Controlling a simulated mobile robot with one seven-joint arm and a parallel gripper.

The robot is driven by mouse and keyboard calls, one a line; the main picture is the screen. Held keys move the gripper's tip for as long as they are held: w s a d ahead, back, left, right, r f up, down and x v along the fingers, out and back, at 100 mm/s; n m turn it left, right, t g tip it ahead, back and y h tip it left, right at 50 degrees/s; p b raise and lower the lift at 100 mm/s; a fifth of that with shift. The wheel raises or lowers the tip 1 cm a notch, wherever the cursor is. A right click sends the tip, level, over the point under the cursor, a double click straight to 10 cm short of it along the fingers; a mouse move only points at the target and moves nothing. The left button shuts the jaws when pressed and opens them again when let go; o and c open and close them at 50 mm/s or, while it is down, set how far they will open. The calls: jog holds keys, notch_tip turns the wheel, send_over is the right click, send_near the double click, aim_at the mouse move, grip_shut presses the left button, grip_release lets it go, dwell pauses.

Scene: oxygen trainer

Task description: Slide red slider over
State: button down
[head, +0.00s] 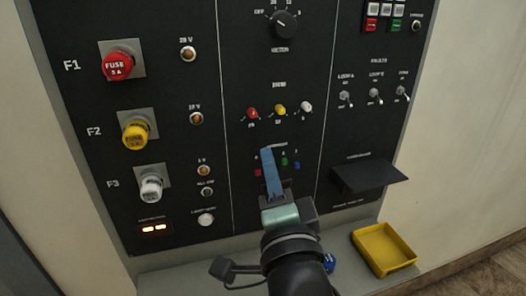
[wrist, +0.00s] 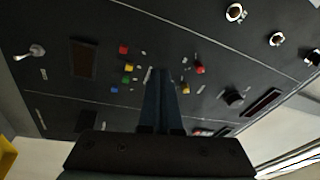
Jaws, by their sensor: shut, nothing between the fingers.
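A small red piece (head: 258,172) shows on the dark panel (head: 225,130), low in its middle column, just left of my gripper. I cannot make out whether it is the slider or a coloured mark. Green (head: 284,161) and blue (head: 297,165) pieces lie to the right of the fingers. My gripper (head: 268,155) has its blue fingers together over this row and hides its middle. In the wrist view the shut fingers (wrist: 160,74) point at the panel, with small red (wrist: 124,50) and blue (wrist: 114,90) squares to their left. Contact with the panel cannot be told.
Red, yellow and white levers (head: 279,109) sit above the fingers. Red, yellow and white fuse knobs (head: 135,136) stand out at the left. A black shelf (head: 368,176) juts out at the right, above a yellow tray (head: 384,249) on the grey ledge.

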jog(key=m+g+p, duration=0.2)
jog(key=m+p, duration=0.2)
jog(key=p, duration=0.3)
jog(key=m+g+y+p, duration=0.1)
jog(key=m+g+p, duration=0.3)
jog(key=m+p, duration=1.45)
send_near(257, 181)
jog(key=s+d+r+n+p, duration=0.1)
jog(key=s+n+p, duration=0.2)
jog(key=shift+s+d+r, duration=0.1)
jog(key=shift+b, duration=0.3)
jog(key=x, duration=1)
